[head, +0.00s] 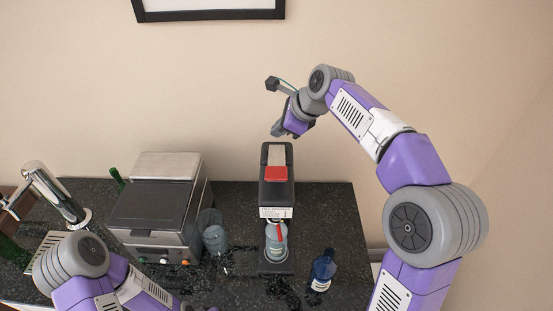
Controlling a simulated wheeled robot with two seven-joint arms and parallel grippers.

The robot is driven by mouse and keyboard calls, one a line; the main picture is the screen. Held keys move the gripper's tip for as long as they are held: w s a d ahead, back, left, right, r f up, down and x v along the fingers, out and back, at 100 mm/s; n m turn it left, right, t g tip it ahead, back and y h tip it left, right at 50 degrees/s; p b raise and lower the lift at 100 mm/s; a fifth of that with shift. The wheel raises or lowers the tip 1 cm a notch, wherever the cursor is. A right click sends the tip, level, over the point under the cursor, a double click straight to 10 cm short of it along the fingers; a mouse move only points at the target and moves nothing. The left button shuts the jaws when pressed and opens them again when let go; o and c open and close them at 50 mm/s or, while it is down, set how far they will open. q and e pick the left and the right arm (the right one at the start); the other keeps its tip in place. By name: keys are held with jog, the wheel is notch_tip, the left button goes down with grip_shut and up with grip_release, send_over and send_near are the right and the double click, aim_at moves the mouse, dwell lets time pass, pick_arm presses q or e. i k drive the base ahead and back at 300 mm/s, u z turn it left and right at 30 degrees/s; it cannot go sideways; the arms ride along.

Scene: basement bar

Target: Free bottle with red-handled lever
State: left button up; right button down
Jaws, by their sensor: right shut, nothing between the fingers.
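A black press-like device (265,195) stands on the dark counter, with a red lever handle (276,174) on its top and a white label on its front. A clear bottle (274,249) with a red mark stands upright in the device's lower opening, under the label. My right gripper (277,130) is shut and empty, above and behind the red handle in the picture, apart from it. My left arm shows at the bottom left, but its gripper is out of view.
A grey box-shaped machine (155,205) stands left of the device, with a glass jar (214,238) between them. A dark blue bottle (322,270) stands at the front right. A chrome tap (52,190) is at the left. The counter (325,205) right of the device is clear.

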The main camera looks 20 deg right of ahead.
aim_at(278, 224)
jog(key=k, duration=1)
